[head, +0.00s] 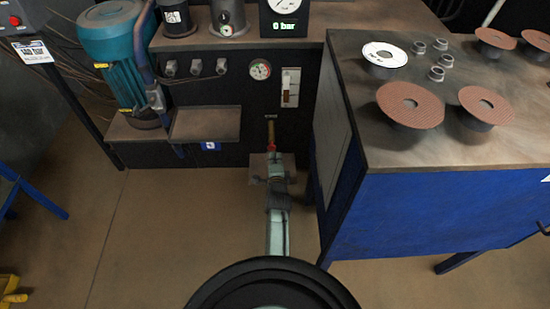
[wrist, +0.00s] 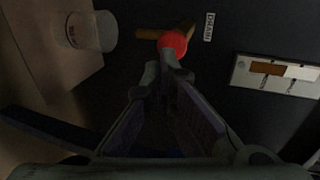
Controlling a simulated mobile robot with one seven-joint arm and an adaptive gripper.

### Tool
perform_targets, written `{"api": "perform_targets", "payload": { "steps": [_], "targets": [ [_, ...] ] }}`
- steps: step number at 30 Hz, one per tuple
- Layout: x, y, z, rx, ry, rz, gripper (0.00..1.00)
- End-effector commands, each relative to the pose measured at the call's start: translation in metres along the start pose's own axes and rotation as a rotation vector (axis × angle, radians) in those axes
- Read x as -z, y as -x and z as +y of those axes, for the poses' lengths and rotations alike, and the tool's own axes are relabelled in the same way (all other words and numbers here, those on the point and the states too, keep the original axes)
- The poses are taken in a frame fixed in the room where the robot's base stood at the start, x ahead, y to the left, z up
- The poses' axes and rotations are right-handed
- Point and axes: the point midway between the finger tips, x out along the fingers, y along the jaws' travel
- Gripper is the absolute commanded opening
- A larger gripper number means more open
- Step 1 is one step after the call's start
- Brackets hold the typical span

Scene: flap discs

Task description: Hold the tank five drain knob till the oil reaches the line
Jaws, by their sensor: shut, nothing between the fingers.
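The dark tank front (head: 235,100) carries a blue number tag (head: 209,146), too small to read surely. A brass drain stub (head: 271,131) sticks out low on it. Its red knob (wrist: 173,44) shows in the wrist view beside a DRAIN label (wrist: 209,27). The sight gauge (head: 290,88) has brown oil in its lower part and white above; it also shows in the wrist view (wrist: 278,73), its markings unreadable. My gripper (wrist: 166,72) is shut and empty, fingertips at the red knob; I cannot tell whether they touch it.
A clear cup (wrist: 88,31) stands by the drain. A blue cabinet (head: 440,210) with flap discs (head: 410,103) on top stands close to the right of my arm. A teal motor (head: 115,50) stands left. Open floor (head: 150,230) lies left of my arm.

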Motion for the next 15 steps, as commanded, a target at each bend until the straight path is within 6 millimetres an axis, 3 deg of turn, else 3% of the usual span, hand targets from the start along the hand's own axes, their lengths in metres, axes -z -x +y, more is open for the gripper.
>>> {"api": "perform_targets", "payload": {
  "steps": [6, 15],
  "targets": [
    [0.000, 0.056, -0.001, -0.006, 0.000, 0.001, 0.00],
    [0.000, 0.097, 0.003, -0.008, 0.001, -0.001, 0.00]
  ]
}}
